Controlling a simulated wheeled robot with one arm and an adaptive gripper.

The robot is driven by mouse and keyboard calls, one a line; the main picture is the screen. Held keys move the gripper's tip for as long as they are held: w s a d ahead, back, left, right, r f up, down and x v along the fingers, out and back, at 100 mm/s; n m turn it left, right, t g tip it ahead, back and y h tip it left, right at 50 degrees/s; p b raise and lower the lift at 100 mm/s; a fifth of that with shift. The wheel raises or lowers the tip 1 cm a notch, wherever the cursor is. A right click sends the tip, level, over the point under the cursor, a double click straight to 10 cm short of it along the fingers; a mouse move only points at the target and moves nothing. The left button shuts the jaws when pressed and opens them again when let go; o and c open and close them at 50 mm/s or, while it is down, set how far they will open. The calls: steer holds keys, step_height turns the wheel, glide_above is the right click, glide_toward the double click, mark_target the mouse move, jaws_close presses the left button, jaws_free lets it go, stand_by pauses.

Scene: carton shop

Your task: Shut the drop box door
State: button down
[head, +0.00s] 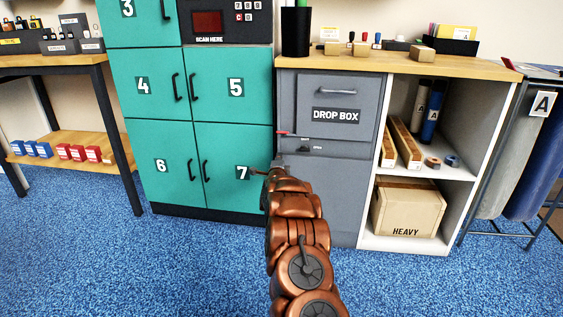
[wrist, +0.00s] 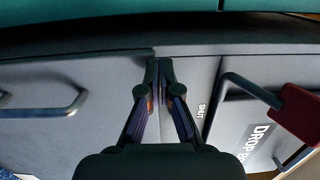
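The drop box door (head: 350,88) is a grey panel with a bar handle and a "DROP BOX" label, in the upper part of a grey cabinet. It looks about flush, but I cannot tell if it is fully shut. A lever with a red grip (head: 283,133) sits at its lower left; the red grip (wrist: 298,112) is large at the right of the wrist view, by a "SHUT" label. My gripper (head: 266,172) is below the lever, at the cabinet's left edge. In the wrist view its fingertips (wrist: 160,70) are together with nothing seen between them, in front of the grey front.
Teal lockers (head: 235,90) stand directly left of the cabinet. An open shelf with a "HEAVY" carton (head: 408,210) is on the right. A wooden counter (head: 400,66) with stationery lies above. The blue carpet (head: 200,265) in front is clear.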

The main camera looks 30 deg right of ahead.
steer(key=f+p+v, duration=0.1)
steer(key=p+v, duration=0.2)
steer(key=v, duration=1)
steer(key=shift+w+a, duration=0.25)
steer(key=shift+a, duration=0.2)
